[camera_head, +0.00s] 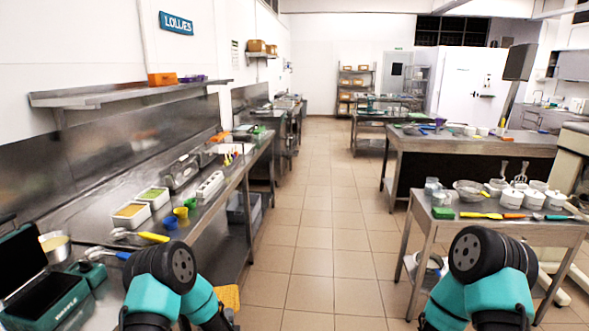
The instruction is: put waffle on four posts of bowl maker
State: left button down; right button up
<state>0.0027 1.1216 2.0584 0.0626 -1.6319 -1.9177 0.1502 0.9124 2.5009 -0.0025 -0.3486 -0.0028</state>
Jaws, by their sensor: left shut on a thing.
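A golden-yellow waffle (228,296) shows at the bottom, just right of my left arm and beside the left counter's front edge. My left gripper (226,314) is mostly hidden by my own arm and the frame edge; it is shut on the waffle. An open teal and black appliance with lettering on its front (62,304) stands at the near left of the counter. I cannot make out a bowl maker with four posts for certain. My right arm shows at bottom right, but its gripper is out of sight.
The left counter (205,225) holds white tubs (152,196), blue and yellow cups (180,212) and whisks with coloured handles (150,237). A right table (490,232) carries white pots and utensils. The tiled aisle (325,235) between them is clear.

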pick_arm(q)
jog(key=shift+w+d+f+m+h, duration=0.1)
jog(key=shift+d+f+m+h, duration=0.1)
jog(key=shift+d+f+h, duration=0.25)
jog(key=shift+w+d+f+m+h, duration=0.1)
jog(key=shift+d+f+m+h, duration=0.1)
jog(key=shift+f, duration=0.3)
jog(key=s+f, duration=0.5)
jog(key=f, duration=0.1)
jog(key=shift+f, duration=0.25)
jog(key=shift+s, duration=0.1)
jog(key=w+d+r+m+h, duration=0.1)
jog(key=d+r+h, duration=0.1)
jog(key=d+r, duration=0.5)
jog(key=d+r+m+h, duration=0.1)
jog(key=d+r, duration=0.6)
jog(key=r, duration=0.9)
jog(key=w+d+r+m+g+h, duration=0.1)
jog(key=d+r+m+h, duration=0.1)
jog(key=d+r, duration=0.6)
notch_tip(320, 180, up, 4)
jog(key=shift+w+r+h, duration=0.1)
jog(key=shift+w+h, duration=0.25)
jog(key=shift+h, duration=0.3)
